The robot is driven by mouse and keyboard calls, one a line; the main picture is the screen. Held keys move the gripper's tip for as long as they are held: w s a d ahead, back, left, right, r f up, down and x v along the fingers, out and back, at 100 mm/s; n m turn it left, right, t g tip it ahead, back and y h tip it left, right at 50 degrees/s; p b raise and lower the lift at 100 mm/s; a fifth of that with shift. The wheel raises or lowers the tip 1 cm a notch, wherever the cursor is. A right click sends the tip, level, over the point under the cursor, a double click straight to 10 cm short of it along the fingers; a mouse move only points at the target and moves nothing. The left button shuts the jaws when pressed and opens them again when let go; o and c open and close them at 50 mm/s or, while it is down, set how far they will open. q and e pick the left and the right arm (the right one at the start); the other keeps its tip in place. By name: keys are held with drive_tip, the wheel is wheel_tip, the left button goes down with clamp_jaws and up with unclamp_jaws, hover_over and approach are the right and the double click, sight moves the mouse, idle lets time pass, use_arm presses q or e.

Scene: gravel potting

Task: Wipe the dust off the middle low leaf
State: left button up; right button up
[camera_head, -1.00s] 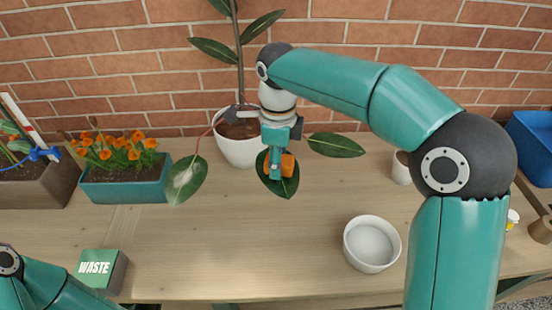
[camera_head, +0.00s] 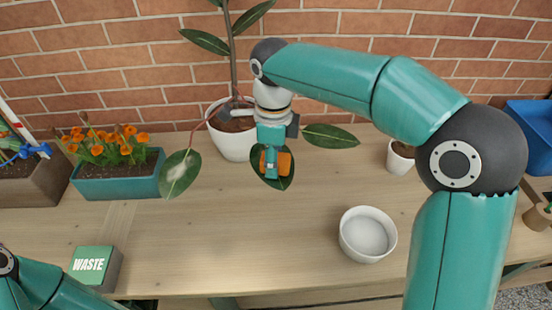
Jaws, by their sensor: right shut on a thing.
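The middle low leaf (camera_head: 259,178) hangs dark green at the front of the white plant pot (camera_head: 229,142). My right gripper (camera_head: 271,168) is over this leaf, shut on an orange sponge-like block (camera_head: 285,163). The block overlaps the leaf's face; whether it presses on it I cannot tell. The gripper and block hide much of the leaf, and I see no dust on its visible part. The left low leaf (camera_head: 179,174) has a pale dusty patch. The right low leaf (camera_head: 331,137) looks clean. Of my left arm, only a part shows at the lower left; its gripper is out of view.
A white bowl (camera_head: 367,236) stands at the right front of the table. A green WASTE box (camera_head: 96,267) is at the front left. A teal planter of orange flowers (camera_head: 117,187) stands at left, a small white pot (camera_head: 400,158) at right. The middle table is clear.

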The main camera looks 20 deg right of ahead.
drive_tip(key=shift+w+p, duration=0.4)
drive_tip(key=shift+w, duration=0.35)
drive_tip(key=shift+w+d+p, duration=0.1)
drive_tip(key=shift+w+p, duration=0.9)
drive_tip(key=shift+p, duration=0.1)
drive_tip(key=shift+w+f+p, duration=0.15)
drive_tip(key=shift+w+p, duration=0.2)
drive_tip(key=shift+w, duration=0.2)
drive_tip(key=shift+w+d+r+p, duration=0.1)
drive_tip(key=shift+w+r+p, duration=0.1)
drive_tip(key=shift+w+p, duration=1.2)
drive_tip(key=shift+p, duration=0.4)
drive_tip(key=shift+w+d+f, duration=0.1)
